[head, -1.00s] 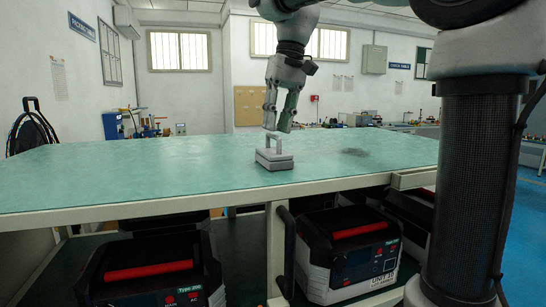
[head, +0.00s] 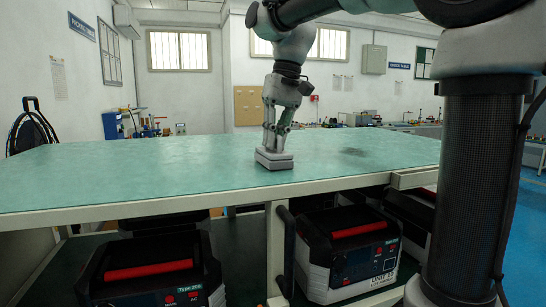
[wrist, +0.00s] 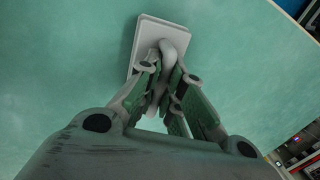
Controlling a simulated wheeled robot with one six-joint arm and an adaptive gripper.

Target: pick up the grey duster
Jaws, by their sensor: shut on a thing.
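The grey duster (head: 274,160) sits on the green tabletop (head: 120,172) near its front edge. It has a flat rectangular block and an upright handle. My gripper (head: 274,143) points down from above and is shut on the duster's handle. In the wrist view, the duster's block (wrist: 150,35) lies past the fingertips, and the fingers of my gripper (wrist: 165,68) close around the handle. The fingers hide part of the handle. The block appears to rest on the tabletop.
The tabletop around the duster is clear. Under the table, boxy units with red handles stand on a lower shelf, one at left (head: 150,275) and one at right (head: 347,255). A black door-like handle (head: 286,250) is on the table's front post.

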